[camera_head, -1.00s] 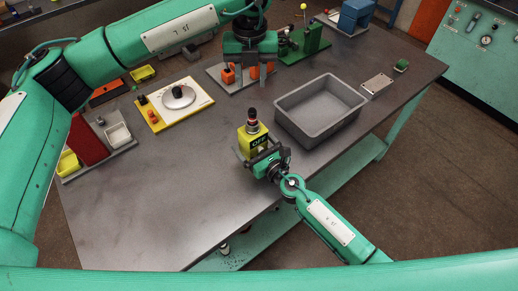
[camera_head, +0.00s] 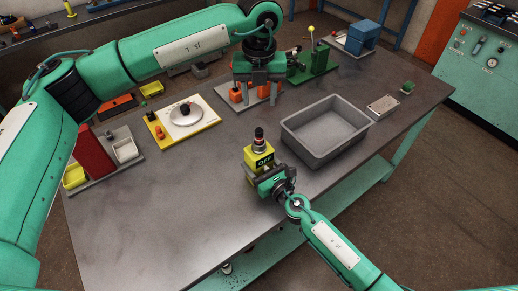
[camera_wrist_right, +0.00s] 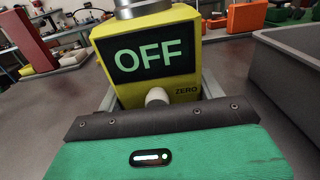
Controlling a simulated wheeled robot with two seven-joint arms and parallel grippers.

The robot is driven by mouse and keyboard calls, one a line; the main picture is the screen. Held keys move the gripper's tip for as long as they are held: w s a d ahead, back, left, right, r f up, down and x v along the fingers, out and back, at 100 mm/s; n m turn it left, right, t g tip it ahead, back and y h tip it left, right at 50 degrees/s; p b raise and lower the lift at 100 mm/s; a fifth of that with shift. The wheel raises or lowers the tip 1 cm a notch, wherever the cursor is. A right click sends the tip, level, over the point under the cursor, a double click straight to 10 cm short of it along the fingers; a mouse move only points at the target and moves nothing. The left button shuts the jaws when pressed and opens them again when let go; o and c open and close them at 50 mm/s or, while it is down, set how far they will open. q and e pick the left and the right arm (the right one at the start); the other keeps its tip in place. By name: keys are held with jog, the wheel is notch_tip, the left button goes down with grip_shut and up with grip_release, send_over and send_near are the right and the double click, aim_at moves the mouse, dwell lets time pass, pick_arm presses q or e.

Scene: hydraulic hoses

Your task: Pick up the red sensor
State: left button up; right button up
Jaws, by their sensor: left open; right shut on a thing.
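My right gripper (camera_head: 272,181) is shut on a yellow box-shaped device (camera_head: 258,157) with a dark and red top, standing upright near the table's front. Its display reads OFF in the right wrist view (camera_wrist_right: 148,58), with ZERO printed below. My left gripper (camera_head: 258,92) points down, open, at a grey tray at the back. Small orange-red parts (camera_head: 235,95) stand there, at and between its fingers. The fingers partly hide them, and I cannot tell which is the red sensor or whether the fingers touch any.
A grey open bin (camera_head: 287,134) stands right of the yellow device. A yellow-edged board (camera_head: 208,124) with a round dish lies left of centre. A red block (camera_head: 94,152) is at the left, and a green fixture (camera_head: 322,62) at the back. The front left table is bare.

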aim_at(259, 130)
pick_arm(q)
notch_tip(259, 130, down, 7)
jog(key=shift+r, duration=0.1)
jog(key=f, duration=0.5)
jog(key=shift+s+f, duration=0.15)
jog(key=shift+s, duration=0.15)
grip_shut()
